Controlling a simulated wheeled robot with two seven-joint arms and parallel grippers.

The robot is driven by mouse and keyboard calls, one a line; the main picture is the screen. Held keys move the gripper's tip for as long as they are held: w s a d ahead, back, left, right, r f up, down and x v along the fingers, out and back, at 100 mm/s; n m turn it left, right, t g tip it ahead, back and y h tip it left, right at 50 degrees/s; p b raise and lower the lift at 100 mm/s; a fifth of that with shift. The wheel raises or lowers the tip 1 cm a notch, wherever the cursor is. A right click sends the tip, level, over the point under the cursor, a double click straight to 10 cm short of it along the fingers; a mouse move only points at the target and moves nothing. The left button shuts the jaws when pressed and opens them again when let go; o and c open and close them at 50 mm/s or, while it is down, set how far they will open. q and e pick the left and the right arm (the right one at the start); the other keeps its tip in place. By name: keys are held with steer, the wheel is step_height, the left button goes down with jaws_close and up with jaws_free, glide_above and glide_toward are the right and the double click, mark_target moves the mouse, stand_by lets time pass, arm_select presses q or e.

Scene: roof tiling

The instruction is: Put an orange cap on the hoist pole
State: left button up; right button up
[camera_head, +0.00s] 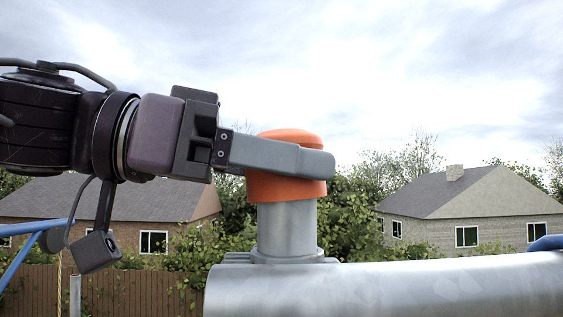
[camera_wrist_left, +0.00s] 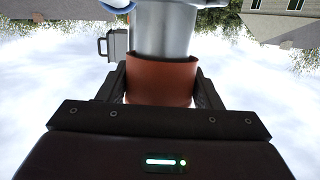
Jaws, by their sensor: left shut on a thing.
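An orange cap (camera_head: 288,188) sits over the top end of the grey metal hoist pole (camera_head: 287,228) in the head view. My left gripper (camera_head: 312,163) comes in from the left and is shut on the cap, with a finger along its near side. In the left wrist view, the orange cap (camera_wrist_left: 160,83) lies between the two fingers (camera_wrist_left: 160,90), and the pole (camera_wrist_left: 164,30) runs out of it toward the top of the picture. The cap's far side is hidden. My right gripper is not in view.
A thick grey metal tube (camera_head: 400,285) runs to the right from the pole's base. A blue bar (camera_head: 40,250) shows at the left edge. Houses, bushes and a brown fence (camera_head: 130,290) stand behind. The space above the cap is open sky.

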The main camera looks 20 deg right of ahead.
arm_select(q)
steer(key=shift+r, duration=0.1)
steer(key=shift+r+p, duration=0.55)
steer(key=shift+r, duration=0.1)
steer(key=shift+f+b, duration=0.45)
steer(key=shift+f, duration=0.1)
stand_by(1.3)
steer(key=shift+r+p, duration=0.45)
steer(key=shift+r, duration=0.2)
steer(key=shift+f+b, duration=0.7)
steer(key=shift+f, duration=0.15)
stand_by(0.6)
steer(key=o, duration=0.9)
steer(key=shift+o, duration=0.2)
steer(key=shift+a, duration=0.1)
